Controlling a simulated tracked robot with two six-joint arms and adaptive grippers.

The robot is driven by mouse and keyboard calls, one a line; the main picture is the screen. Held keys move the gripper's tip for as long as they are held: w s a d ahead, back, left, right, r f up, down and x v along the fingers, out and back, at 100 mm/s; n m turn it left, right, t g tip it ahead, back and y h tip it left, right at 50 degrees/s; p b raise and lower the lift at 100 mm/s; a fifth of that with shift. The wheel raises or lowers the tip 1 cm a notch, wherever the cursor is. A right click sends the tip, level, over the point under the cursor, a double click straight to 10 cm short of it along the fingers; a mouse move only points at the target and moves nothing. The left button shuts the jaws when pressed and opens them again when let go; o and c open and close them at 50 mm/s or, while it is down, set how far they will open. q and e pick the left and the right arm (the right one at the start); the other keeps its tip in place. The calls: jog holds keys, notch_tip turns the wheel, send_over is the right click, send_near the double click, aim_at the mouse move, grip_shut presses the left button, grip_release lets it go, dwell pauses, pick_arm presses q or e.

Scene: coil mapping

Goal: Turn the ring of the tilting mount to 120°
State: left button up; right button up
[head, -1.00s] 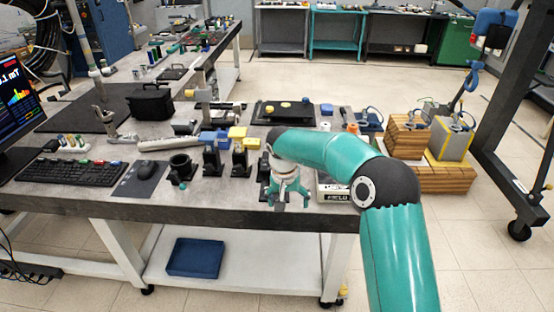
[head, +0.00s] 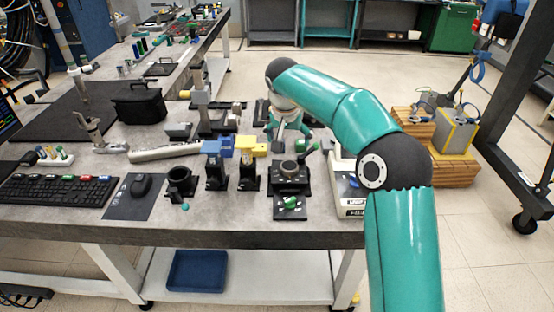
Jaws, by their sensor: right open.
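A black mount (head: 291,184) stands near the front edge of the table, right of centre. I cannot read any angle on the ring. My right gripper (head: 287,136) is open and empty, pointing down just behind the mount and apart from it. The arm hides what is behind the gripper. My left gripper is not in view.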

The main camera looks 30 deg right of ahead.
jog(key=p, duration=0.2)
send_near(289, 166)
jog(key=x, duration=0.9)
jog(key=shift+f, duration=0.1)
jog(key=c, duration=1.1)
